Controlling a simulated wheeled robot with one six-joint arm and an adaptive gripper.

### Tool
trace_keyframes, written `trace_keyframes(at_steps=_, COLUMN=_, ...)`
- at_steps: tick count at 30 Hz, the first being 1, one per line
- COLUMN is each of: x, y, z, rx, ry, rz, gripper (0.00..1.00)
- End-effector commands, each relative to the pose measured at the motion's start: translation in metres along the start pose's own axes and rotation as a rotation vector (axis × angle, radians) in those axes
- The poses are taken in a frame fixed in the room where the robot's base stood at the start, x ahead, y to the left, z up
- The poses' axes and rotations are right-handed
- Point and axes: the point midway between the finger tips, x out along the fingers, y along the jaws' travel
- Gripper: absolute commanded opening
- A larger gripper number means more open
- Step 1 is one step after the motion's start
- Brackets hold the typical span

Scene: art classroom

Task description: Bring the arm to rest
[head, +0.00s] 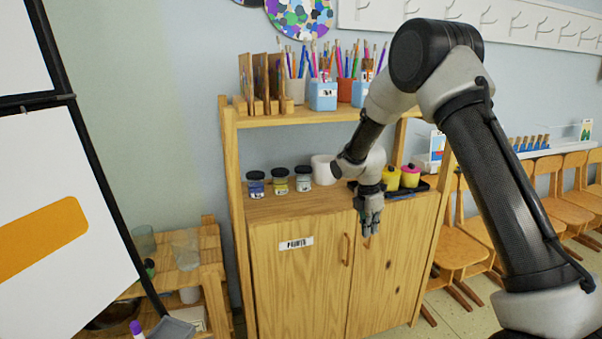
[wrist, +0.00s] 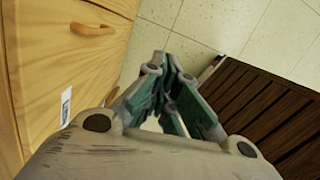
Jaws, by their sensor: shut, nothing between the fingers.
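My arm reaches in from the right in the head view and bends down toward the wooden cabinet (head: 300,290). My gripper (head: 369,232) points downward in front of the cabinet's upper edge, close to a door handle. In the wrist view my gripper (wrist: 170,112) has its fingers drawn together, with nothing held between them. The cabinet door with its handle (wrist: 93,29) is on the left of that view.
On the cabinet stand paint jars (head: 280,181), a white container (head: 323,170) and yellow-pink pots (head: 410,175). Brush holders (head: 322,95) fill the shelf above. Wooden chairs (head: 461,248) line the right. An easel board (head: 50,200) stands at left. A dark slatted thing (wrist: 262,105) lies below.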

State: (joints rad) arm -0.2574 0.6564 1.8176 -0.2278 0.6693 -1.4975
Motion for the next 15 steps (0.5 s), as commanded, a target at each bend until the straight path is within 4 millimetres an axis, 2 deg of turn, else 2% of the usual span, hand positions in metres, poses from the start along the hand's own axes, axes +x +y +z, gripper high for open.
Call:
trace_keyframes(at_steps=4, x=-0.038, y=-0.064, z=0.002, rx=0.489, ry=0.009, rz=-0.074, gripper=0.00)
trace_keyframes(at_steps=9, x=-0.107, y=-0.153, z=0.009, rx=1.074, ry=0.013, rz=-0.113, gripper=0.00)
trace_keyframes(at_steps=15, x=-0.169, y=-0.251, z=0.011, rx=1.567, ry=0.055, rz=-0.105, gripper=0.00)
